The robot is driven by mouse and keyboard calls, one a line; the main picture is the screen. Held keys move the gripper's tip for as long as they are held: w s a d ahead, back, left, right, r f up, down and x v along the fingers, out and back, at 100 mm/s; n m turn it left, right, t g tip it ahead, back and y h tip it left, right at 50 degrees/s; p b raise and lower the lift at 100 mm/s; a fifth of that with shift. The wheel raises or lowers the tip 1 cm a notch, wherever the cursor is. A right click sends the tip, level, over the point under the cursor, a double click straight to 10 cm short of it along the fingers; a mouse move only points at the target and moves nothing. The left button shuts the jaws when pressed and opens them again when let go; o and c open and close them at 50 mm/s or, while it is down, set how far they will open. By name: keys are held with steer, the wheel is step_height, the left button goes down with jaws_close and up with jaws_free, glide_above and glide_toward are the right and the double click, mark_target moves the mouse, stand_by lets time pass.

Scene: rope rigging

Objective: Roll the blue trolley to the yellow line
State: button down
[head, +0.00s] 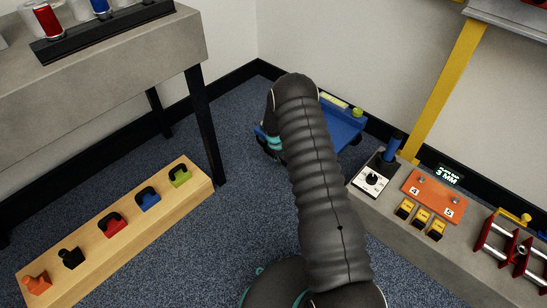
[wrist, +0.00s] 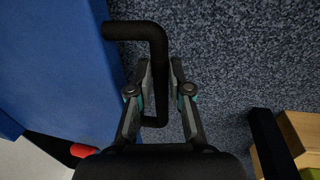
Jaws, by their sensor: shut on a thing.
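The blue trolley (head: 345,128) stands on the carpet near the back wall in the head view, partly hidden behind my arm. Its blue side (wrist: 70,75) fills the left of the wrist view. A black bent handle (wrist: 135,31) reaches out from the trolley. My gripper (wrist: 161,80) is shut on this handle, one finger on each side of its bar. In the head view the gripper is mostly hidden by my arm. I cannot make out a yellow line on the floor in either view.
A grey bench (head: 100,82) stands at the left. A wooden board (head: 130,222) with coloured handles lies in front of it. A low grey console (head: 385,208) with switches and a yellow post (head: 450,85) are at the right. Open carpet (head: 225,225) lies between.

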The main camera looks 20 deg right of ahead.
steer(key=shift+w+a, duration=0.1)
steer(key=shift+w, duration=0.1)
steer(key=c, duration=1.1)
jaws_free()
step_height(320, 180, up, 12)
steer(key=s+a, duration=0.1)
steer(key=a, duration=0.1)
steer(key=shift+s, duration=0.15)
steer(key=shift+f, duration=0.1)
